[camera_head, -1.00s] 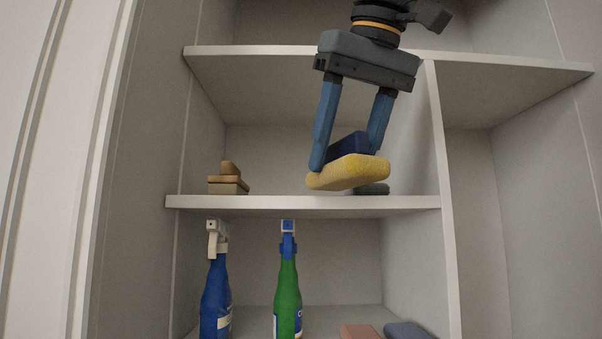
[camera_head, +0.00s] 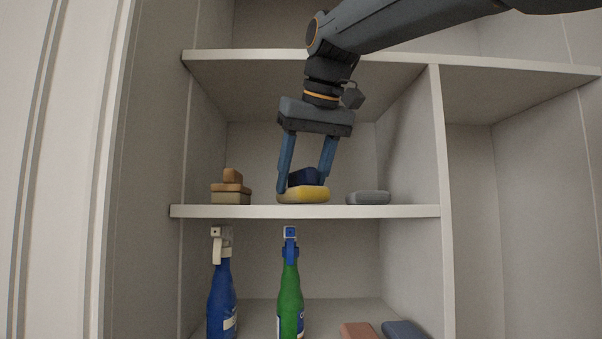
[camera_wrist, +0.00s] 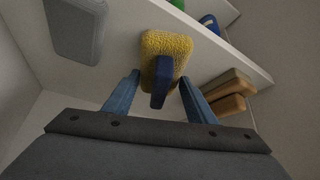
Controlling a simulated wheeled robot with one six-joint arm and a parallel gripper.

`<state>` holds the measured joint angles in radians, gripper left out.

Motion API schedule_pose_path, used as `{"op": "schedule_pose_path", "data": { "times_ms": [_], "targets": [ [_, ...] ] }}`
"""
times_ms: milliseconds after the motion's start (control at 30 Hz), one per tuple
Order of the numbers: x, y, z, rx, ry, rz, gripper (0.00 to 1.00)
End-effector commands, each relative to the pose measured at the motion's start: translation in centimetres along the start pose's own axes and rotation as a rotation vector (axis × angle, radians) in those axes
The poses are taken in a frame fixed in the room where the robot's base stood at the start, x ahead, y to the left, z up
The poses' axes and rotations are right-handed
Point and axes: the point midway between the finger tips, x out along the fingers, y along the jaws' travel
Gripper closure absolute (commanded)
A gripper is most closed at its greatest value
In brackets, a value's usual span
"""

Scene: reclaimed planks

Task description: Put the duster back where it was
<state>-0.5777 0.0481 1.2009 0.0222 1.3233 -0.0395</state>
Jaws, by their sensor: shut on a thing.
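The duster has a yellow fuzzy pad (camera_head: 303,195) and a dark blue handle (camera_head: 305,177). It is on or just above the middle shelf (camera_head: 300,211), between the brown stacked blocks and the grey item; I cannot tell if it touches the shelf. My gripper (camera_head: 306,184) points down with its blue fingers on either side of the handle, shut on the duster. In the wrist view the yellow pad (camera_wrist: 166,45) and blue handle (camera_wrist: 160,82) show between the fingers (camera_wrist: 151,92).
Brown stacked blocks (camera_head: 231,190) stand close on the left. A grey rounded item (camera_head: 368,198) lies on the right. Below are a blue spray bottle (camera_head: 222,300), a green spray bottle (camera_head: 290,300), a reddish block (camera_head: 359,331) and a blue block (camera_head: 403,331). A divider (camera_head: 441,180) bounds the right.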

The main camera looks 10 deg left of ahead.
Motion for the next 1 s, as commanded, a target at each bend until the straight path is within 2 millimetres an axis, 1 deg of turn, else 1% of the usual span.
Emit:
{"op": "schedule_pose_path", "data": {
  "times_ms": [33, 100, 467, 500, 567, 600, 867, 1000],
  "targets": [
    [0.11, -0.02, -0.53, 0.0, 0.0, 0.0, 0.76],
    [0.07, -0.02, -0.21, 0.0, 0.001, 0.0, 0.76],
    [0.53, 0.01, 0.04, 0.0, 0.001, 0.0, 0.76],
    [0.59, 0.01, 0.07, 0.0, 0.001, 0.0, 0.47],
    [0.54, 0.0, 0.04, 0.0, 0.001, 0.0, 0.37],
    [0.54, 0.0, 0.04, 0.0, 0.001, 0.0, 0.31],
    [0.52, 0.0, 0.04, 0.0, 0.001, 0.0, 0.3],
    [-0.11, 0.0, -0.18, 0.0, 0.003, 0.0, 0.3]
  ]
}}
